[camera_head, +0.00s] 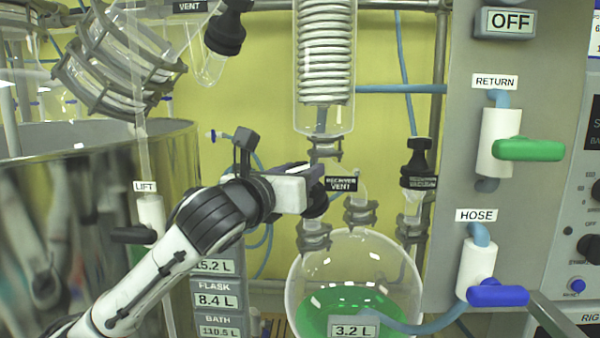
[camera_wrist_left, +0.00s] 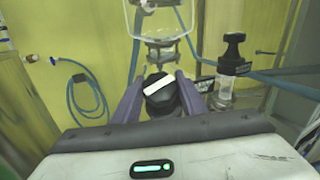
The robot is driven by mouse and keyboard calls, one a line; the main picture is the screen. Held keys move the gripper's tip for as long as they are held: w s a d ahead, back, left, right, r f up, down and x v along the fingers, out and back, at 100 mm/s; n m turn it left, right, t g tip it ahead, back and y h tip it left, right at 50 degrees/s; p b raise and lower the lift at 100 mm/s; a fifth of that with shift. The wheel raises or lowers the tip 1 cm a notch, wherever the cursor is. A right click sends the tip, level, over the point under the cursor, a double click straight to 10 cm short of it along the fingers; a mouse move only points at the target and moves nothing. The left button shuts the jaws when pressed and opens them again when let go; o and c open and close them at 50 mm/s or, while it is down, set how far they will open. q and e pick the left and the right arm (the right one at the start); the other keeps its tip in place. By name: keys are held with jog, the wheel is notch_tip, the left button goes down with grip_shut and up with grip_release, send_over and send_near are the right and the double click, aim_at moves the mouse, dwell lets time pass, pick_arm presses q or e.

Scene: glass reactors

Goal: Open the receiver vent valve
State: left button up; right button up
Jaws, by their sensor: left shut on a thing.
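The receiver flask (camera_head: 352,270) holds green liquid at the lower middle of the head view, with a 3.2 L label on it. The black "RECEIVER VENT" label (camera_head: 341,184) shows just right of my left gripper (camera_head: 316,188). In the left wrist view the receiver vent valve's black knob (camera_wrist_left: 161,98), with a white bar across its top, sits between the two purple fingers of my left gripper (camera_wrist_left: 160,97). The gripper is shut on this knob. The valve body below is hidden by the knob and gripper. My right gripper is in neither view.
A black-capped receiver vacuum valve (camera_head: 418,165) stands right of the vent. The glass condenser coil (camera_head: 325,60) hangs above. A panel at right carries the green RETURN handle (camera_head: 528,149) and the blue HOSE handle (camera_head: 497,294). A large metal bath (camera_head: 95,210) stands at left.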

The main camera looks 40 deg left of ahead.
pick_arm(q)
jog(key=n+g+y, duration=0.2)
jog(key=n+y, duration=0.1)
jog(key=n, duration=0.1)
jog(key=n+g+y, duration=0.2)
jog(key=n+y, duration=0.1)
jog(key=n, duration=0.1)
jog(key=shift+d+n+y, duration=0.1)
jog(key=shift+n+y, duration=0.2)
jog(key=shift+y, duration=0.1)
jog(key=n+g+y, duration=0.1)
jog(key=n+g, duration=0.2)
jog(key=n+g+y, duration=0.1)
jog(key=n+g, duration=0.2)
jog(key=n, duration=0.1)
jog(key=shift+f, duration=0.1)
jog(key=n+g, duration=0.4)
jog(key=g, duration=0.1)
jog(key=shift+n+h, duration=0.3)
jog(key=shift+s+n+g+h, duration=0.1)
jog(key=shift+n+g+h, duration=0.7)
jog(key=shift+n+g, duration=0.85)
jog(key=shift+n, duration=0.35)
jog(key=o, duration=1.1)
jog(key=shift+c, duration=0.2)
